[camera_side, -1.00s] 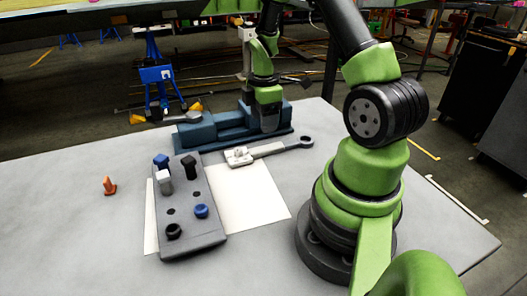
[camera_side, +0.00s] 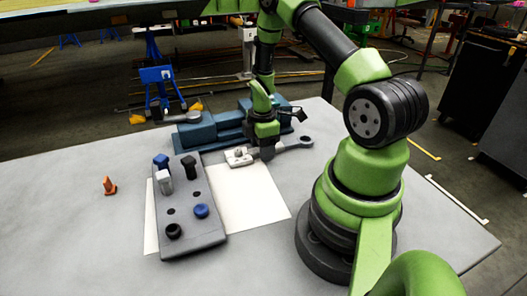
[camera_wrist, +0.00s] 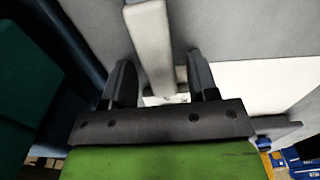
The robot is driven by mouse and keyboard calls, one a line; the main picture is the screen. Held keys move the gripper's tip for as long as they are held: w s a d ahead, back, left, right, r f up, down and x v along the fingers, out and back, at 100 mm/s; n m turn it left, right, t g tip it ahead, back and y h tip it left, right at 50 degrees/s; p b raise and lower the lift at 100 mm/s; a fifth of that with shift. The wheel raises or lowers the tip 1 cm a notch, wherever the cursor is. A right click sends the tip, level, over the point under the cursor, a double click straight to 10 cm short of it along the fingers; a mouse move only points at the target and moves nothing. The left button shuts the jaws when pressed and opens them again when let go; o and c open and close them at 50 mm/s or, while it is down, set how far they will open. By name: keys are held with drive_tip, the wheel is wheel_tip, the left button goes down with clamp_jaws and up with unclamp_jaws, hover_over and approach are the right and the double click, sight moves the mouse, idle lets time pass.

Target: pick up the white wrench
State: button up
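The white wrench (camera_side: 294,145) lies on the grey table, its pale head (camera_side: 238,157) pointing left and its ring end pointing right. My gripper (camera_side: 266,156) is low over the middle of its handle and hides part of it. In the wrist view, the pale handle (camera_wrist: 151,40) runs between the two dark fingers of my gripper (camera_wrist: 160,62). The fingers are apart, with a gap on both sides of the handle. I cannot tell how far the fingertips are from the table.
A blue vise (camera_side: 210,132) stands just behind the wrench. A grey block (camera_side: 192,225) with several coloured pegs sits at the front left, partly on a white sheet (camera_side: 255,200). A small orange cone (camera_side: 109,186) stands further left.

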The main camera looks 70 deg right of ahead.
clamp_jaws()
